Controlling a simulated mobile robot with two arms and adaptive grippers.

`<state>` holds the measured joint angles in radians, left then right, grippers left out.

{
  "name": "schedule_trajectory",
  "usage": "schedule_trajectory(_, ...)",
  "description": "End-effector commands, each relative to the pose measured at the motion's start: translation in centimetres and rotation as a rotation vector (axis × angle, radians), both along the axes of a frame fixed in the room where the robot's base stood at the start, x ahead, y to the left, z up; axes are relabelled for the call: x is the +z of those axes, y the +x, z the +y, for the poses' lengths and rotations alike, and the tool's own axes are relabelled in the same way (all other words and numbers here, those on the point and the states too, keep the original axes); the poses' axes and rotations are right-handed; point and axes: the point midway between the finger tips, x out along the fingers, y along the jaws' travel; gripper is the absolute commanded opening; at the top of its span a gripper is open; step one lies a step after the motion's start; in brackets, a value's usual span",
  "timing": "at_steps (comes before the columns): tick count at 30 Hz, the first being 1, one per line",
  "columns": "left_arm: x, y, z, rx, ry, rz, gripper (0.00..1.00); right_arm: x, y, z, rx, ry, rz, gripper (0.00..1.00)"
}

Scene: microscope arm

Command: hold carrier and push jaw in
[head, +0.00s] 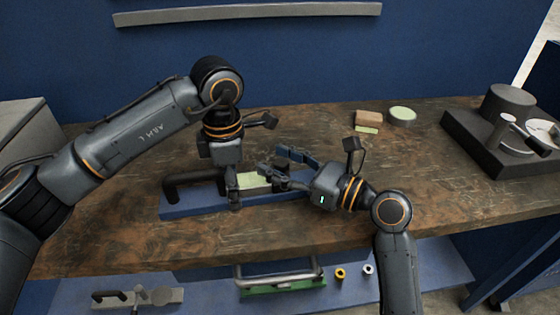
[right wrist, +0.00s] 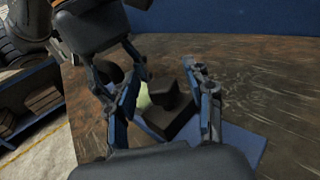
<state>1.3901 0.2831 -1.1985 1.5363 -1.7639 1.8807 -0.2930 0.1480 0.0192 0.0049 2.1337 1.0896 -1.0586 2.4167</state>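A blue base plate (head: 200,208) lies on the bench with a dark handle-like part (head: 183,183) at its left end. A pale green block (head: 252,181), seemingly the carrier, sits on it. My left gripper (head: 234,190) points down at the block's left end; its finger gap is hidden. My right gripper (head: 283,167) reaches in from the right with its fingers apart. In the right wrist view a dark stepped block (right wrist: 168,112), perhaps the jaw, shows between the open fingers. Contact cannot be told. A bit of pale green (right wrist: 143,97) shows behind it.
A tan block (head: 368,118) and a round green-topped piece (head: 402,115) stand at the back. A dark machine (head: 490,140) stands at the right. A shelf below the bench holds a green-based handle (head: 280,284) and small rings. The right-middle bench is clear.

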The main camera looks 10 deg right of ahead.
Motion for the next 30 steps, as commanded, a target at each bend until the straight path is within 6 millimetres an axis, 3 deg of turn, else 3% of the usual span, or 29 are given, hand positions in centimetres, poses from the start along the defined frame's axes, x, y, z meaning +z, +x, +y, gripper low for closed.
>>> schedule_trajectory(7,0.3,0.1,0.0,0.0,-0.004,-0.004,0.0,0.0,-0.5,-0.8,-0.003,-0.002,0.001,0.52)
schedule_trajectory(21,0.3,0.1,0.0,0.0,-0.003,-0.004,0.0,-0.2,-6.3,-7.8,-0.002,-0.003,0.004,0.52)
schedule_trajectory(30,0.3,0.1,0.0,0.0,-0.004,-0.004,0.0,0.0,-7.6,-9.2,0.0,-0.001,0.001,0.52)
